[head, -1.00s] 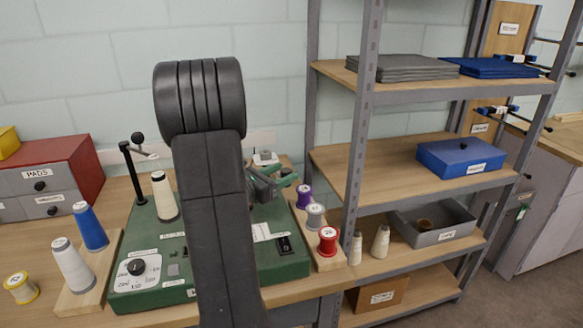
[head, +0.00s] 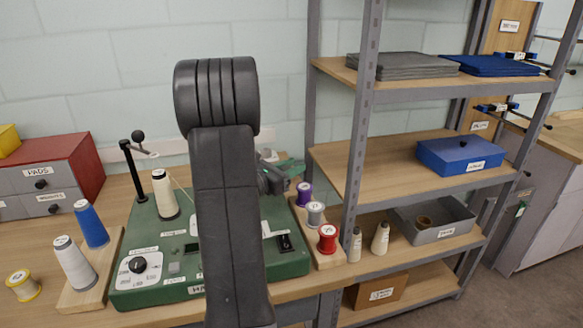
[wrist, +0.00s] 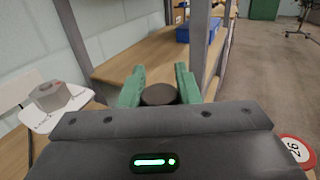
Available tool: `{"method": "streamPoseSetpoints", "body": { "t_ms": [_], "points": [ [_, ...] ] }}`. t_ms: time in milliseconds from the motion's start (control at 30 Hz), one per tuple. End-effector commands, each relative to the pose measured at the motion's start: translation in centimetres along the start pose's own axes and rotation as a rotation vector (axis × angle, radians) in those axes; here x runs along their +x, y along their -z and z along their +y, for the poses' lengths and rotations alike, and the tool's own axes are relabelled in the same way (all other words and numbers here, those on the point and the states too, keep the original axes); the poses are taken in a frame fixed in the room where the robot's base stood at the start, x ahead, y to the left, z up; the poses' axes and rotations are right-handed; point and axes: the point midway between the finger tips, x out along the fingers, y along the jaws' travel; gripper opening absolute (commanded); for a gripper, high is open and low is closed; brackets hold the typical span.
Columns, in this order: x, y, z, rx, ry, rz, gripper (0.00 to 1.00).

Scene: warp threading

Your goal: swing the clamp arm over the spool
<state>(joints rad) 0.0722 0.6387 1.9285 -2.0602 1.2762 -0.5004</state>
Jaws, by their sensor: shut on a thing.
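A cream spool (head: 165,195) stands upright at the left of the green machine base (head: 150,292). A thin thread runs from it to the right, behind my arm. Left of the spool is a black post (head: 132,172) with a short arm and black knob (head: 138,136); I cannot tell if this is the clamp arm. My gripper (head: 290,166) is over the back right of the base, partly hidden by my arm. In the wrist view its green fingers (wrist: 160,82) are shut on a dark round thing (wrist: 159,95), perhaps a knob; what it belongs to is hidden.
Purple, grey and red spools (head: 327,239) stand on a wooden strip right of the base. White and blue spools (head: 91,224) stand at the left, near a red drawer cabinet (head: 75,160). A metal shelf post (head: 355,170) stands close to my gripper's right.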

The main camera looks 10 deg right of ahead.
Motion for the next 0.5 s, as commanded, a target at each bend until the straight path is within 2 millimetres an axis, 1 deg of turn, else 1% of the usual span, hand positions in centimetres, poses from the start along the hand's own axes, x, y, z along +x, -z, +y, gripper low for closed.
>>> {"method": "streamPoseSetpoints", "body": {
  "t_ms": [167,500],
  "points": [
    [-0.3,0.0,0.1,0.001,0.017,-0.002,0.0],
    [-2.4,-0.1,0.6,0.004,0.194,-0.003,0.0]
  ]
}}
